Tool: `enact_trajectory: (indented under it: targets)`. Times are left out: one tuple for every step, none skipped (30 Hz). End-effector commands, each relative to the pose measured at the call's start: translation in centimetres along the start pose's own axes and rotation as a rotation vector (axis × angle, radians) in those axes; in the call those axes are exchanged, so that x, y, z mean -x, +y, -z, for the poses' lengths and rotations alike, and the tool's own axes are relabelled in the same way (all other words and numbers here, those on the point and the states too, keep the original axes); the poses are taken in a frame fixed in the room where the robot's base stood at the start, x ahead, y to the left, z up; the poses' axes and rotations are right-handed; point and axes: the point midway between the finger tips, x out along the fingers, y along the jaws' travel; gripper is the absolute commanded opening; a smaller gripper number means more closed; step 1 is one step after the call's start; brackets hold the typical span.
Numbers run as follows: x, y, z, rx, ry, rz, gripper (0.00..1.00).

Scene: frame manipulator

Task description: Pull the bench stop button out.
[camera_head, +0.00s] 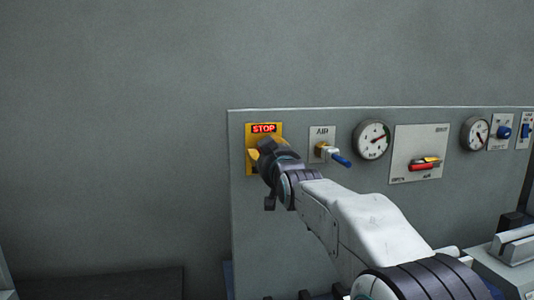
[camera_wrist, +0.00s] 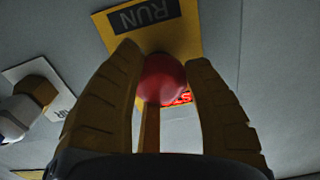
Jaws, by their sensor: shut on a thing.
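The bench stop button (camera_wrist: 162,80) is a round red knob in the wrist view. It sits in front of a yellow plate (camera_head: 249,133) on the grey panel. The two fingers of my gripper (camera_wrist: 164,56) stand on either side of the knob and are shut on it. In the head view my gripper (camera_head: 265,155) covers the knob and the lower part of the plate. The red lit sign STOP (camera_head: 263,128) shows above it. A dark RUN label (camera_wrist: 145,14) shows on the plate in the wrist view.
Right of the plate on the panel (camera_head: 300,118) are an AIR valve with a blue handle (camera_head: 341,160), a gauge (camera_head: 371,139), a plate with a red and yellow lever (camera_head: 424,164), a second gauge (camera_head: 475,133) and blue switches. The wall to the left is bare.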

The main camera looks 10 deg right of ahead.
Motion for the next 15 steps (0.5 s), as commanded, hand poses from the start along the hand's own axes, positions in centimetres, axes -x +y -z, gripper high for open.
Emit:
enact_trajectory:
  targets:
    - [0.0,0.0,0.1,0.000,0.002,0.000,0.10]
    - [0.0,0.0,0.1,0.000,0.003,0.000,0.10]
    - [0.0,0.0,0.1,0.000,0.003,0.000,0.10]
    - [0.0,0.0,0.1,0.000,0.003,0.000,0.10]
    - [0.0,0.0,0.1,0.000,0.003,0.000,0.09]
    - [0.1,0.0,0.1,0.000,0.004,-0.001,0.09]
    - [0.2,0.0,0.0,0.000,0.004,-0.001,0.09]
    - [0.3,0.0,0.0,0.000,0.004,-0.001,0.09]
    - [0.5,0.0,-0.1,0.000,0.005,-0.001,0.09]
    - [0.7,0.0,-0.1,0.000,0.005,-0.001,0.09]
    - [0.9,0.0,-0.2,0.000,0.006,-0.001,0.09]
    - [1.2,0.0,-0.2,0.000,0.006,-0.001,0.09]
    - [1.4,0.0,-0.2,0.000,0.005,-0.001,0.09]
    - [1.6,0.0,-0.2,0.000,0.005,-0.001,0.09]
    - [1.8,0.0,-0.1,0.000,0.004,-0.001,0.08]
